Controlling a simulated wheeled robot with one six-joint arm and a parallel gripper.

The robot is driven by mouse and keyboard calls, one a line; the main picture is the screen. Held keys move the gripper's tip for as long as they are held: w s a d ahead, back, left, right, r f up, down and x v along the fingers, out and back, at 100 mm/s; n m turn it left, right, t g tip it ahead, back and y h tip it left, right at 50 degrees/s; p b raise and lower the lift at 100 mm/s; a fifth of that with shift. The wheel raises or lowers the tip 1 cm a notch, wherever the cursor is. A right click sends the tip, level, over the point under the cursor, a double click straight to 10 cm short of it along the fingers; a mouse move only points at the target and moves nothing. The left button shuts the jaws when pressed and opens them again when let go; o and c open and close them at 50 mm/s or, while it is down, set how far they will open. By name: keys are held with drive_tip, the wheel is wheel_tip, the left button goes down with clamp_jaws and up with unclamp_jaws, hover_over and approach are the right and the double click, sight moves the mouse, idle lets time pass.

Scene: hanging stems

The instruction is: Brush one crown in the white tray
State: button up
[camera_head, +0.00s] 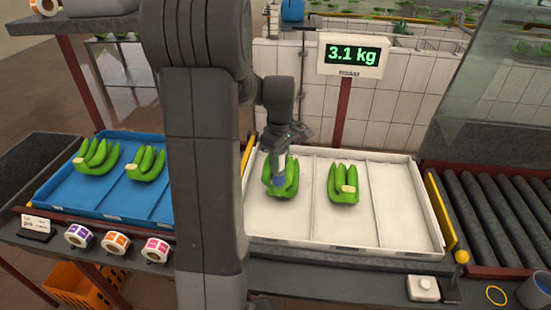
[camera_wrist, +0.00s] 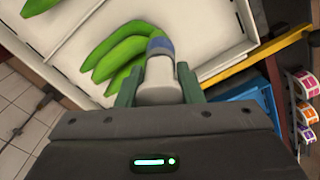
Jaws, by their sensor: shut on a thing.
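The white tray (camera_head: 296,225) holds two green banana hands side by side. My gripper (camera_wrist: 158,84) is shut on a pale brush (camera_wrist: 160,66) with a blue end. In the head view the brush (camera_head: 278,172) points down over the left banana hand (camera_head: 291,185) and hides its crown. In the wrist view the blue end lies at the base of that hand's fingers (camera_wrist: 110,52); I cannot tell whether it touches. The right banana hand (camera_head: 342,190) shows its pale crown and stands clear of my gripper.
A blue tray (camera_head: 60,195) with more banana hands is at left. Label rolls (camera_head: 116,242) line the front edge. A scale display (camera_head: 352,55) on a post reads 3.1 kg behind the white tray. Rollers (camera_head: 490,215) are at right. The white tray's right part is empty.

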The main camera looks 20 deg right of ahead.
drive_tip(key=shift+s+d, duration=0.15)
drive_tip(key=shift+d, duration=0.05)
drive_tip(key=shift+w+a, duration=0.65)
drive_tip(key=shift+a, duration=0.3)
drive_tip(key=shift+s+d, duration=0.1)
drive_tip(key=shift+d, duration=0.05)
drive_tip(key=shift+s+d, duration=0.55)
drive_tip(key=shift+d, duration=0.25)
drive_tip(key=shift+w+a, duration=0.1)
drive_tip(key=shift+w+a, duration=0.5)
drive_tip(key=shift+a, duration=0.35)
drive_tip(key=shift+d, duration=0.15)
